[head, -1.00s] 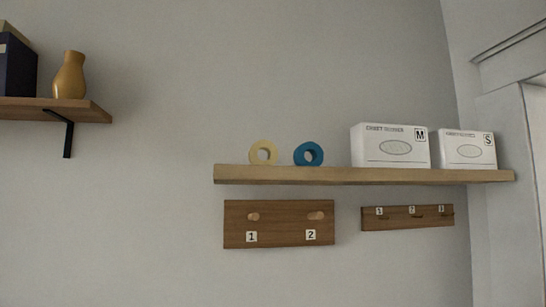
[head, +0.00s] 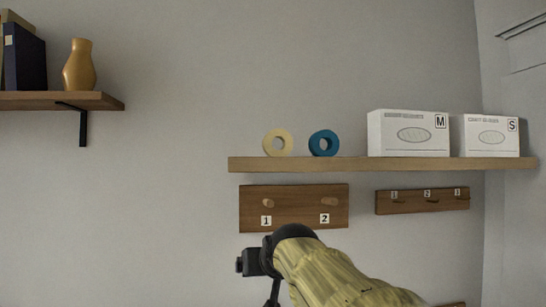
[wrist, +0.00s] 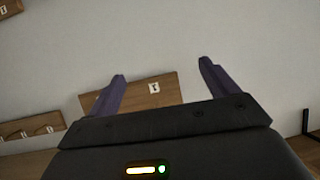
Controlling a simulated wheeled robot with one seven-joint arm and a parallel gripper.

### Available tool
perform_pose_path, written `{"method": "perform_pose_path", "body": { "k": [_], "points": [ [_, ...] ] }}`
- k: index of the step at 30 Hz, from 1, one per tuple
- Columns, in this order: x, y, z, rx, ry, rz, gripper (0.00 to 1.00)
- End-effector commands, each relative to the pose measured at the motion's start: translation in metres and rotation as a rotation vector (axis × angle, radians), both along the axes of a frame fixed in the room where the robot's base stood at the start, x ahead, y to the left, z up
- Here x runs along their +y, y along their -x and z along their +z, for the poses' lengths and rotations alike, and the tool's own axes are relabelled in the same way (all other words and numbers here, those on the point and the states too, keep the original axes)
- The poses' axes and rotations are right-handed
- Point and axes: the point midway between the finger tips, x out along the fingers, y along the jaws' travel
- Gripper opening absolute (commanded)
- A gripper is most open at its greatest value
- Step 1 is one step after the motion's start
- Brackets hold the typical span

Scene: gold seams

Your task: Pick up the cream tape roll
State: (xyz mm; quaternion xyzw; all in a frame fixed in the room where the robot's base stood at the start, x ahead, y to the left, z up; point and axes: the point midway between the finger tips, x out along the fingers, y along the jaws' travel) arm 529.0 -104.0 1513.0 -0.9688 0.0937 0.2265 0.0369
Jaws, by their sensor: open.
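The cream tape roll (head: 278,142) stands on its edge near the left end of the long wooden shelf (head: 300,164) in the head view. A blue tape roll (head: 323,143) stands close to its right. My gripper (wrist: 163,72) is open and empty in the wrist view, its two purple fingers spread apart in front of the wooden peg board (wrist: 153,92). In the head view my arm rises from the lower right to below the shelf, and its fingers are hidden there. The cream roll does not show in the wrist view.
White boxes marked M (head: 408,135) and S (head: 490,136) stand farther right on the shelf. Below it hang the two-peg board (head: 294,208) and a smaller hook board (head: 422,200). An ochre vase (head: 79,66) stands on a left shelf (head: 60,101). Wall between shelves is clear.

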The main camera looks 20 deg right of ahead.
Motion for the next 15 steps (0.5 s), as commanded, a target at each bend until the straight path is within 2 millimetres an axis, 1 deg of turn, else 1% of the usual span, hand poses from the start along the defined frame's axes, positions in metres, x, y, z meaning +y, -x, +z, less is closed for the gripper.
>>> {"method": "perform_pose_path", "body": {
  "k": [1,2,3,5,6,9,10,12,15],
  "points": [
    [-0.009,0.005,0.057,-0.083,0.021,-0.019,0.86],
    [-0.014,0.009,0.084,-0.126,0.031,-0.029,0.86],
    [-0.018,0.016,0.119,-0.183,0.047,-0.04,0.86],
    [-0.024,0.03,0.168,-0.26,0.072,-0.055,0.86],
    [-0.026,0.039,0.196,-0.307,0.088,-0.064,0.86],
    [-0.028,0.059,0.247,-0.393,0.118,-0.079,0.86],
    [-0.028,0.064,0.257,-0.41,0.125,-0.082,0.86],
    [-0.028,0.071,0.271,-0.435,0.135,-0.086,0.86],
    [-0.027,0.073,0.275,-0.444,0.139,-0.086,0.86]
  ]
}}
